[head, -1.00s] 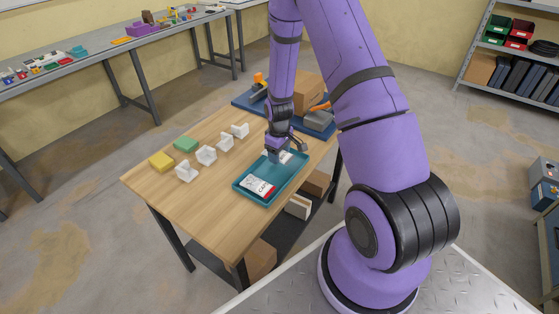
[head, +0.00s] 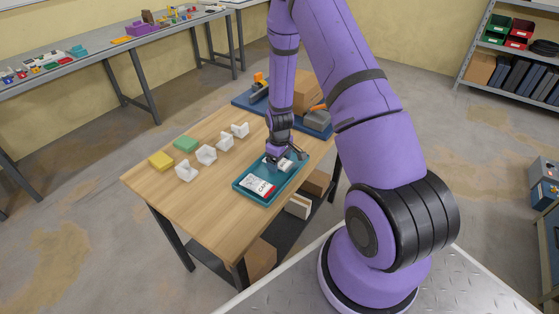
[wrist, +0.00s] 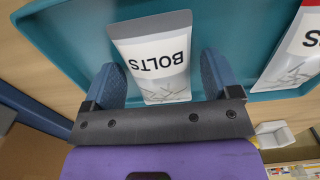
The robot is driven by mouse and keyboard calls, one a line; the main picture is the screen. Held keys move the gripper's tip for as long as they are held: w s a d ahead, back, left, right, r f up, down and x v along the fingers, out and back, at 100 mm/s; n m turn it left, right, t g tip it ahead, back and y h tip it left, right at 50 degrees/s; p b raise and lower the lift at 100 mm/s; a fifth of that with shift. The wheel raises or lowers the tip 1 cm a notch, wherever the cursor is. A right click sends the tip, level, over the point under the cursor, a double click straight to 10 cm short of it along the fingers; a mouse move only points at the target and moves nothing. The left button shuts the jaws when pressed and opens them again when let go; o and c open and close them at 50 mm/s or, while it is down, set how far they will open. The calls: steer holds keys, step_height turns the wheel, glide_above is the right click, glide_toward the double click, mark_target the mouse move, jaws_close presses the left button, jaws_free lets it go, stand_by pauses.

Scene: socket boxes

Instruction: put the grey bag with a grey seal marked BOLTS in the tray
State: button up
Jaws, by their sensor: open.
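The grey bag with a grey seal marked BOLTS (wrist: 160,65) lies in the teal tray (wrist: 60,35), at its far end in the head view (head: 288,165). My gripper (wrist: 160,80) is open. Its two blue fingers stand on either side of the bag, with gaps between them and its edges. In the head view my gripper (head: 279,161) is low over the tray and hides part of the bag. The tray (head: 240,188) sits on the wooden table's near right edge.
Another bag with a red seal (head: 258,187) lies in the tray, beside the BOLTS bag. A blue mat (head: 322,131) with tools and a cardboard box is behind.

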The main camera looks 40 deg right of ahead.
steer(key=shift+r, duration=0.1)
steer(key=s+a+r+m+t, duration=0.1)
steer(key=s+a+r, duration=0.1)
steer(key=r, duration=1)
steer(key=s+a+r+t, duration=0.1)
steer(key=s+a+r, duration=0.15)
steer(key=r, duration=0.95)
steer(key=s+a+r+m, duration=0.1)
steer(key=s+a+r, duration=0.15)
steer(key=r, duration=0.85)
steer(key=s+a+r+m+t, duration=0.1)
steer(key=s+a+r, duration=0.2)
steer(key=s+r, duration=0.3)
steer(key=s+a+r+m+t, duration=0.1)
steer(key=s+a+r+t, duration=0.1)
steer(key=s+r, duration=0.5)
steer(key=shift+s+a+r, duration=0.2)
steer(key=shift+s+a, duration=0.4)
steer(key=shift+s, duration=2.7)
